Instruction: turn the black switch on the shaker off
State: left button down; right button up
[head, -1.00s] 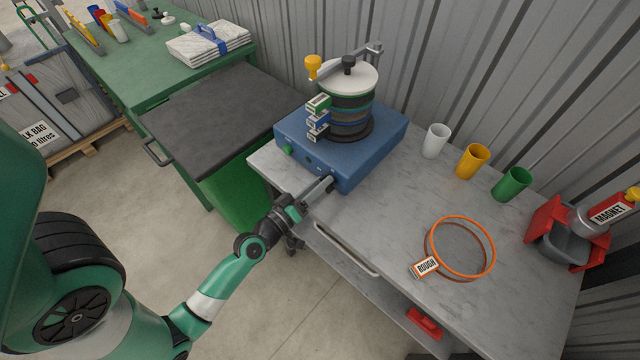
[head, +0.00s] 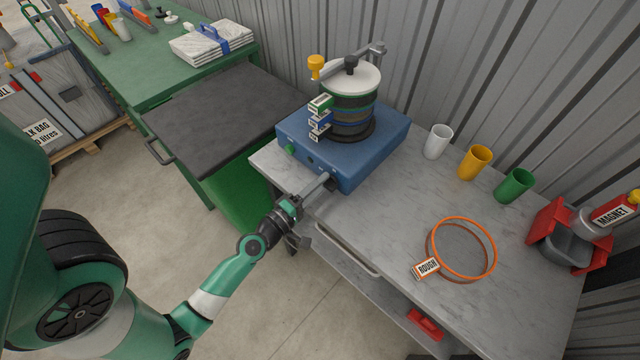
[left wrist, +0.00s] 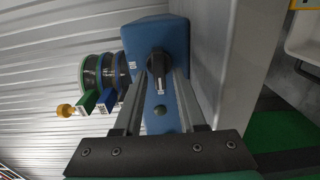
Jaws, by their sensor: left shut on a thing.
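The blue shaker (head: 345,150) stands at the left end of the grey bench, with a stack of round sieves (head: 349,100) clamped on top. My left gripper (head: 330,181) is at the shaker's front face, and its fingers hide the switch in the head view. In the left wrist view the black switch (left wrist: 157,72) is a knob with a pale mark on its lever, set on the blue face (left wrist: 174,38). The fingertips of my left gripper (left wrist: 158,78) are shut on it, one on each side. My right gripper is not in view.
A green button (head: 290,149) sits left on the shaker's front. White (head: 437,142), yellow (head: 474,162) and green cups (head: 514,185) line the bench's back. A dark-lidded green bin (head: 222,110) stands left.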

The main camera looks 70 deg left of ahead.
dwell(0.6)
pick_arm(q)
jog(key=c, duration=0.8)
grip_release()
jog(key=shift+c, duration=0.2)
jog(key=shift+s, duration=0.1)
jog(key=shift+s+d+f, duration=0.15)
jog(key=shift+s+d, duration=0.05)
jog(key=shift+s, duration=0.1)
jog(key=b+v, duration=0.5)
jog(key=v, duration=0.5)
jog(key=shift+s+d+b, duration=0.2)
jog(key=shift+s+b, duration=0.15)
